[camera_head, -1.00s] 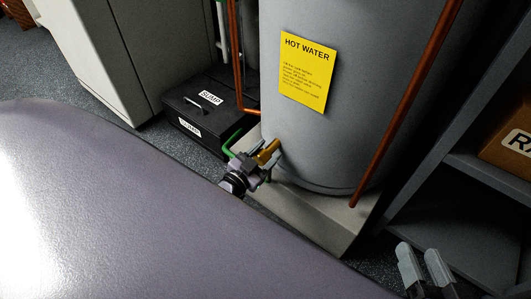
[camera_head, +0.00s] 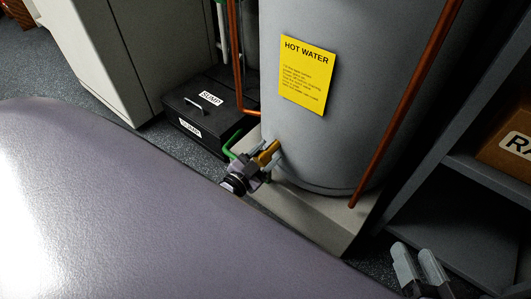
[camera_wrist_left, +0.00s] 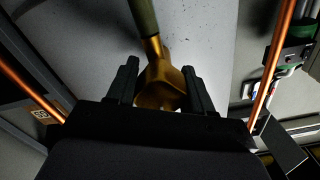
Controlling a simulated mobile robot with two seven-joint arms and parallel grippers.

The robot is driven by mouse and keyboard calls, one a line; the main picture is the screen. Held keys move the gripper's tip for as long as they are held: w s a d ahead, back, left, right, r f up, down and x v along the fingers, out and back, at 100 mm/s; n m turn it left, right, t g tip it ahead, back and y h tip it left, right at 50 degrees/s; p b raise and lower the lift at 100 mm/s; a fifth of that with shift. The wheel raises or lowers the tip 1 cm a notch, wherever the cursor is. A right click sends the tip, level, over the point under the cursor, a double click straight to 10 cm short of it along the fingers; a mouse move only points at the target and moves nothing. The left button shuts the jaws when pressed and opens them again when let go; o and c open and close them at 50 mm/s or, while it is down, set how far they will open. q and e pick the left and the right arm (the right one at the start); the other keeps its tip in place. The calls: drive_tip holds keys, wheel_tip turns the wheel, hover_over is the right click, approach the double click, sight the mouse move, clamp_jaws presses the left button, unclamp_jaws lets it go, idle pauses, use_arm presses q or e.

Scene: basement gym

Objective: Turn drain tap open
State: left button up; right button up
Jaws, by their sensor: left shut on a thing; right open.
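The brass drain tap (camera_head: 268,149) sticks out low on the front of the grey hot water tank (camera_head: 315,150). A thin green part (camera_head: 232,143) shows just left of it; I cannot tell whether it is a handle or a pipe. My left gripper (camera_head: 262,161) is at the tap and hides part of it. In the left wrist view the brass tap (camera_wrist_left: 160,84) sits between the two dark fingers of my left gripper (camera_wrist_left: 163,90), with an olive stem running up from it. My right gripper (camera_head: 421,267) is open and empty at the bottom right.
A black sump box (camera_head: 205,108) stands left of the tank. Copper pipes (camera_head: 400,115) run beside the tank. The tank stands on a pale plinth (camera_head: 310,220). A grey shelf unit (camera_head: 475,205) with a cardboard box (camera_head: 510,140) is at the right. A grey cabinet (camera_head: 105,50) is at the left.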

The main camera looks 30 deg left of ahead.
use_arm(q)
drive_tip(key=m+p, duration=0.1)
drive_tip(key=m, duration=0.1)
drive_tip(key=shift+d+r+m, duration=0.1)
drive_tip(key=shift+d+m, duration=0.05)
drive_tip(key=shift+m, duration=1.15)
drive_tip(key=m, duration=0.2)
drive_tip(key=shift+m, duration=0.3)
drive_tip(key=m, duration=0.3)
drive_tip(key=shift+d+f+m, duration=0.1)
drive_tip(key=shift+f+m, duration=0.15)
drive_tip(key=shift+m, duration=1.95)
use_arm(e)
drive_tip(key=shift+w+a+r, duration=0.2)
drive_tip(key=shift+a, duration=0.2)
use_arm(q)
drive_tip(key=shift+b, duration=0.3)
drive_tip(key=shift+s+d+f, duration=0.1)
use_arm(e)
drive_tip(key=shift+s+f, duration=0.15)
